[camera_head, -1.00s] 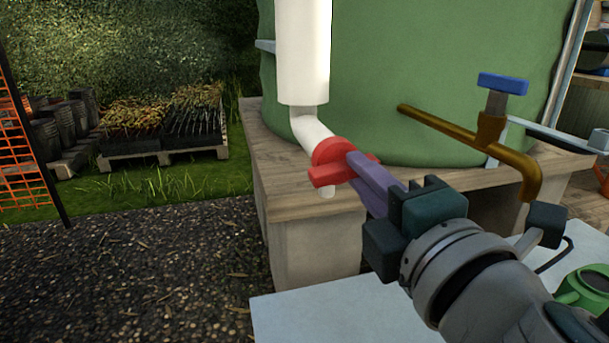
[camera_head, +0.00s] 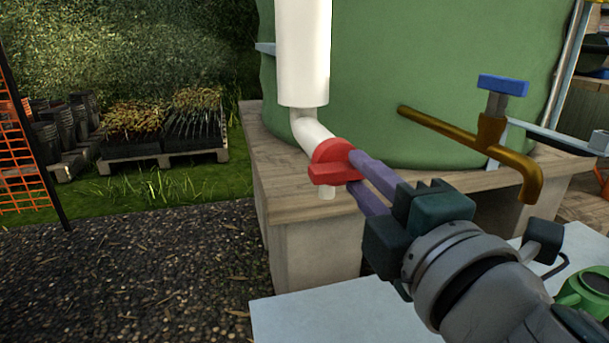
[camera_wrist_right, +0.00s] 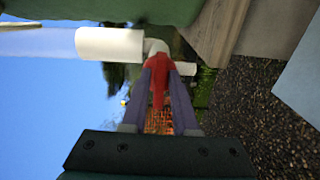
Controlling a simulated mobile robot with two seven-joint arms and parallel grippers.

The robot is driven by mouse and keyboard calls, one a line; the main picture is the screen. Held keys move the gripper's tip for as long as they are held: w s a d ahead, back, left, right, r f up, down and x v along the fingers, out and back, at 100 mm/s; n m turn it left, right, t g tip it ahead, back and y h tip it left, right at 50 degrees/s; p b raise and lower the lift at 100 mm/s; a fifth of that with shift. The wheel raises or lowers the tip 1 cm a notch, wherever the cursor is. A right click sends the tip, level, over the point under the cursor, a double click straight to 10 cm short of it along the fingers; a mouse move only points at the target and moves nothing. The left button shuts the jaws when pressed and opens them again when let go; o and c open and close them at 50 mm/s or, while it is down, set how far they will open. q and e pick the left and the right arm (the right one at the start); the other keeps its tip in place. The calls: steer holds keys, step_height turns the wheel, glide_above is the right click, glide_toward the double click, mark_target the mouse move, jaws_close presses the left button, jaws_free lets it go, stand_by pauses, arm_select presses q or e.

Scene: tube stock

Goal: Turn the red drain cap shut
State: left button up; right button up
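The red drain cap (camera_head: 331,163) sits at the lower end of the white downpipe's elbow (camera_head: 313,133), beside the green tank. In the right wrist view the fingers (camera_wrist_right: 161,75) lie on either side of the cap's red wing (camera_wrist_right: 158,88). Whether a fingertip touches the wing is hard to tell. My left gripper is not in view.
A brass tap (camera_head: 490,135) with a blue handle juts from the green tank (camera_head: 420,70) to the right. The tank stands on a wooden plinth (camera_head: 310,240). A pale table (camera_head: 320,310) with a green can (camera_head: 583,288) is in front. Gravel at left is clear.

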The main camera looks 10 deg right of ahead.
steer(key=shift+o, duration=1.3)
steer(key=s+b, duration=0.1)
steer(key=s, duration=0.9)
steer(key=shift+d, duration=0.15)
